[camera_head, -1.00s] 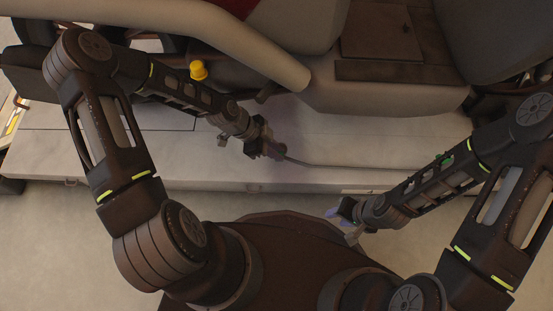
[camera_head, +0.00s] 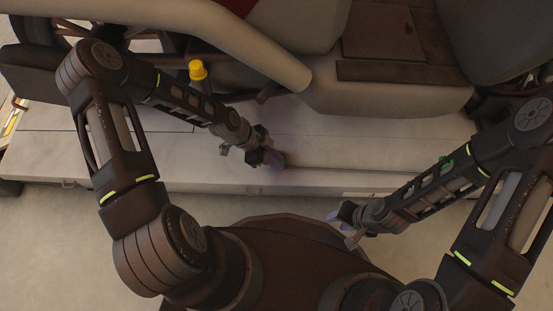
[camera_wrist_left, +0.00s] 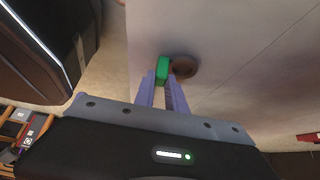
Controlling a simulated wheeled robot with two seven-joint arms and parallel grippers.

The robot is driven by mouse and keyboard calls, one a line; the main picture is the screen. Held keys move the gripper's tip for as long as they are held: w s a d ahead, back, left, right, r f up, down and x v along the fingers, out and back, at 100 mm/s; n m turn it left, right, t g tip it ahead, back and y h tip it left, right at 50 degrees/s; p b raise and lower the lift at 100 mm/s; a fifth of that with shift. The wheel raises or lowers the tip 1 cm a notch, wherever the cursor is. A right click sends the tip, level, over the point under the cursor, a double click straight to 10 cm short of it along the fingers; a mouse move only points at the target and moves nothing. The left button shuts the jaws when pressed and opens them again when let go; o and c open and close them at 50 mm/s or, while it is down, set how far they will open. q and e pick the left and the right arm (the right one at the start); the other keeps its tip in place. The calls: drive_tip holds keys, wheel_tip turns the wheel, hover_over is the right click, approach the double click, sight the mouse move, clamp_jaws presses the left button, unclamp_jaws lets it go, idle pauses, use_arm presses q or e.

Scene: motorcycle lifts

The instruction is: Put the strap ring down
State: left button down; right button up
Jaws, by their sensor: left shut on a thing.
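My left gripper (camera_head: 274,160) is low over the pale lift platform (camera_head: 340,152), near its front edge. In the left wrist view its two purple fingers (camera_wrist_left: 162,88) are shut on a small green piece, which I take to be the strap ring (camera_wrist_left: 162,69). A dark brown round patch (camera_wrist_left: 185,67) lies right beside the green piece; I cannot tell whether it is part of it. In the head view the gripper hides the ring. My right gripper (camera_head: 343,219) is in front of the platform, away from the ring; its finger opening is unclear.
The motorcycle (camera_head: 390,90) stands on the lift behind my grippers. A thick pale tube (camera_head: 235,35) crosses above my left forearm. A yellow cap (camera_head: 198,70) stands close behind that forearm. The platform right of my left gripper is clear.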

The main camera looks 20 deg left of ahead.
use_arm(q)
drive_tip(key=shift+f, duration=0.25)
drive_tip(key=c, duration=1.4)
unclamp_jaws()
drive_tip(key=shift+r, duration=0.1)
drive_tip(key=shift+r, duration=0.15)
drive_tip(key=shift+a+r, duration=0.15)
drive_tip(key=shift+r, duration=0.1)
drive_tip(key=p+v, duration=0.4)
drive_tip(key=v, duration=0.7)
drive_tip(key=shift+a+r+p, duration=0.1)
drive_tip(key=shift+r+p, duration=0.1)
drive_tip(key=shift+p, duration=0.1)
